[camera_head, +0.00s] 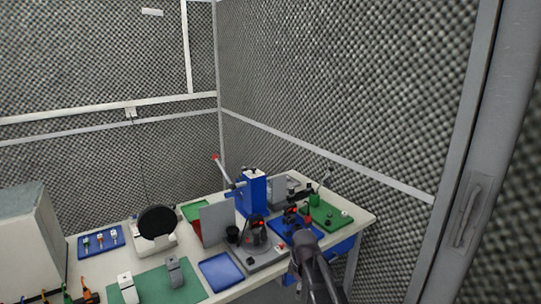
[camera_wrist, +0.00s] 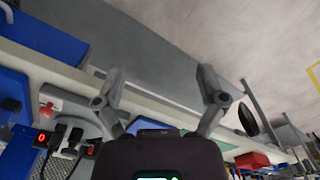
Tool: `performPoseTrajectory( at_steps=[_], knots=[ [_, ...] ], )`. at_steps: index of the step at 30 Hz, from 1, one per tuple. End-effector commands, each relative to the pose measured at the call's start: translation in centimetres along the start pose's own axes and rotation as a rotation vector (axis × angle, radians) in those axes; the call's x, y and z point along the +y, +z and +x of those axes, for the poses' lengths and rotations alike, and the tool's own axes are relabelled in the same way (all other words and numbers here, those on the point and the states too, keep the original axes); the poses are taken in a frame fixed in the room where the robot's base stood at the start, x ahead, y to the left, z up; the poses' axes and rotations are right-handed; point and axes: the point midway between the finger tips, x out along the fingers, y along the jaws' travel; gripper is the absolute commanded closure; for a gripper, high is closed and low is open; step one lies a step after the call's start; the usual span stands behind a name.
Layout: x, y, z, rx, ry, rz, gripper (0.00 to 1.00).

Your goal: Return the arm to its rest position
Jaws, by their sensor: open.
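My gripper shows in the wrist view (camera_wrist: 161,76) with its two grey fingers spread apart and nothing between them. In the head view my dark arm reaches up from the bottom edge, right of centre, to the front right part of the white workbench (camera_head: 357,220). The gripper end (camera_head: 303,240) there is small and partly lost against the devices behind it. The wrist view is tilted, with the bench edge running diagonally behind the fingers.
A blue tray (camera_head: 221,271), a grey device base (camera_head: 262,255), a blue press with a red-tipped lever (camera_head: 252,193) and a green board (camera_head: 327,216) crowd the bench. A round black disc (camera_head: 157,221) stands farther left. Foam walls enclose the bench.

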Motion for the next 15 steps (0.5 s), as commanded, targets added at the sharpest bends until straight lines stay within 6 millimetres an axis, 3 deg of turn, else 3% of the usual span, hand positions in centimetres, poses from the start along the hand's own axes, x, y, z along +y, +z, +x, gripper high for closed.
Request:
performPoseTrajectory(
  at_steps=[15],
  knots=[
    [-6.0, 7.6, 0.0, 0.0, 0.0, 0.823, 0.1]
  ],
)
